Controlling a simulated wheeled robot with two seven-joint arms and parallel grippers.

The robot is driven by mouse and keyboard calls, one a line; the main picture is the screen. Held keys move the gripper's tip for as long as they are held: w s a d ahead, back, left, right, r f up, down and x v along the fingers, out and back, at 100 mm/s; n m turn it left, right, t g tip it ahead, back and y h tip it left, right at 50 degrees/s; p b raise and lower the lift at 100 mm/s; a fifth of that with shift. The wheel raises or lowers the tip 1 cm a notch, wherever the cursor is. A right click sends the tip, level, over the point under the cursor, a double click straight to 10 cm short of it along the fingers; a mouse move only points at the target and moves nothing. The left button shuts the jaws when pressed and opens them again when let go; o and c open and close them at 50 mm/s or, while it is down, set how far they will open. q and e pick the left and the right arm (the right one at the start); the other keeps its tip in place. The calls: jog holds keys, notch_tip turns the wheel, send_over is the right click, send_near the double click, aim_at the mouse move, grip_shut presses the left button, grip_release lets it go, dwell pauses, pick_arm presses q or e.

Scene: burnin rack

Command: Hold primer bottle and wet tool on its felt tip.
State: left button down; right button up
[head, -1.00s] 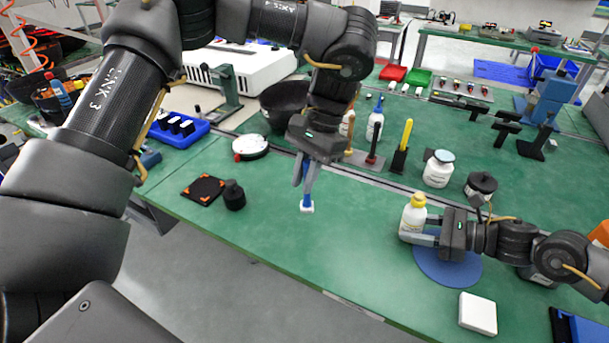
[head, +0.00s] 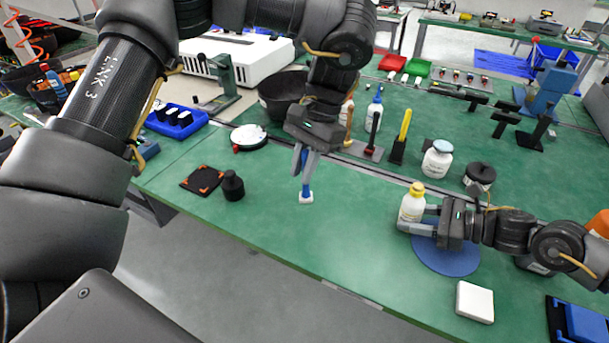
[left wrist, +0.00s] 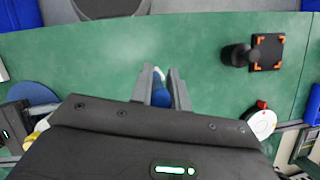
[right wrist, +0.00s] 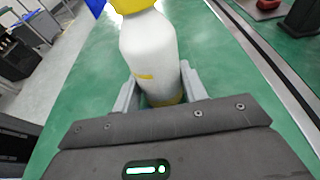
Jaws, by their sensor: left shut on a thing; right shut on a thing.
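The primer bottle (head: 412,206) is white with a yellow cap. My right gripper (head: 408,225) is shut around its lower body above the blue round mat; the bottle stands about upright. It also fills the middle of the right wrist view (right wrist: 150,55). The tool (head: 306,191) is blue with a white end pointing down. My left gripper (head: 301,168) is shut on it, over the green bench left of the bottle. The tool shows between the fingers in the left wrist view (left wrist: 160,92). Tool and bottle are well apart. No felt tip can be made out on the bottle.
The blue round mat (head: 446,260) lies under my right gripper, with a white block (head: 475,302) in front. A black bottle (head: 233,186) and black square pad (head: 203,179) are at left. A white jar (head: 437,160) stands behind. Bench between the grippers is clear.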

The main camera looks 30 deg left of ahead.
pick_arm(q)
jog(key=w+d+r+m+t+h, duration=0.1)
jog(key=w+d+r+t+h, duration=0.15)
jog(key=d+r, duration=0.45)
jog(key=w+d+r+t+h, duration=0.1)
jog(key=w+d+r+h, duration=0.2)
jog(key=d+r, duration=0.5)
jog(key=a+x, duration=0.1)
jog(key=x, duration=0.7)
jog(key=shift+w+f, duration=0.2)
jog(key=shift+f, duration=0.2)
jog(key=shift+a+f, duration=0.15)
jog(key=shift+f, duration=0.5)
dwell(1.1)
notch_tip(320, 180, up, 7)
dwell(0.8)
jog(key=shift+r, duration=0.1)
dwell(0.3)
pick_arm(e)
jog(key=o, duration=0.8)
